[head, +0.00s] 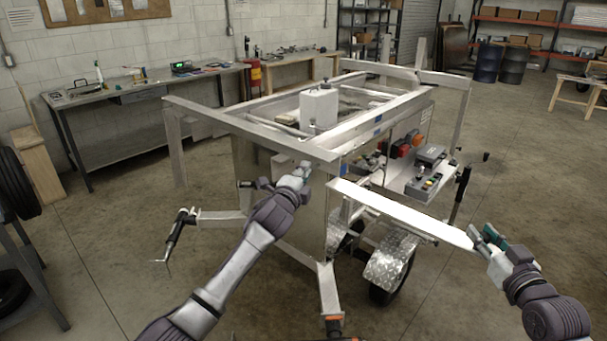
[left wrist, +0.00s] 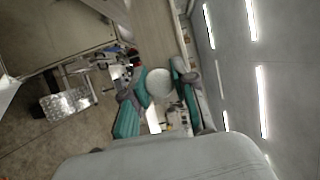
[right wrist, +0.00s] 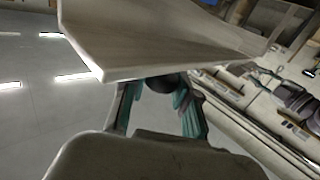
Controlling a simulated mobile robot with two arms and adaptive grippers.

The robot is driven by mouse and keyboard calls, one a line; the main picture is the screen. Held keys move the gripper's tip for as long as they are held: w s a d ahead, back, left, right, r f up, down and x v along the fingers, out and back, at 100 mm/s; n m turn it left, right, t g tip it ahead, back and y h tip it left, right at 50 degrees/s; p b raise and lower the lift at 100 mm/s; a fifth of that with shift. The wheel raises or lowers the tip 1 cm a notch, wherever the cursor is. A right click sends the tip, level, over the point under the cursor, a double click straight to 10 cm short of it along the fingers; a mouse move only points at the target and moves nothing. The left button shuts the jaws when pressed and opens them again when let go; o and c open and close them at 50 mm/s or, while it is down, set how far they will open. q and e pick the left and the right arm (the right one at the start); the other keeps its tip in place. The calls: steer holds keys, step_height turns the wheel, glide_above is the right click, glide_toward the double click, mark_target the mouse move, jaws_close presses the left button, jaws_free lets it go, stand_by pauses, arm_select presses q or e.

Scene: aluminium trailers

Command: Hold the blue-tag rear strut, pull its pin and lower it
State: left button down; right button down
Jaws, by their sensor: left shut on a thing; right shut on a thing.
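The strut (head: 400,208) is a bright aluminium bar. It slants from the trailer's near corner down to the right in the head view. My right gripper (head: 487,238) is shut at its lower right end; the right wrist view shows the broad bar (right wrist: 160,45) across the fingers, with a dark round part between them. My left gripper (head: 303,170) is by the trailer's near corner post. In the left wrist view it is shut on a pale round knob (left wrist: 160,83), which looks like the pin. The pin's hole is hidden. I cannot make out a blue tag on this bar.
The aluminium trailer (head: 270,134) stands in the middle, with a control box (head: 430,157) on its side shelf. A treaded fender (head: 388,263) and wheel lie below the bar. A crank handle (head: 180,228) sticks out at left. Open floor lies at front left and right.

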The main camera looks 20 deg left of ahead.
arm_select(q)
steer(key=s, duration=0.1)
steer(key=s+a, duration=0.1)
steer(key=s, duration=0.1)
steer(key=shift+f, duration=0.1)
arm_select(e)
steer(key=shift+w+d, duration=0.1)
steer(key=shift+d, duration=0.05)
arm_select(q)
steer(key=c, duration=1.3)
jaws_free()
steer(key=shift+c, duration=0.2)
steer(key=o, duration=0.4)
steer(key=shift+s+a, duration=0.2)
steer(key=shift+s, duration=0.05)
arm_select(e)
steer(key=shift+r, duration=0.1)
arm_select(q)
steer(key=shift+o, duration=0.2)
steer(key=shift+w, duration=0.1)
steer(key=s, duration=1.2)
steer(key=shift+d, duration=0.35)
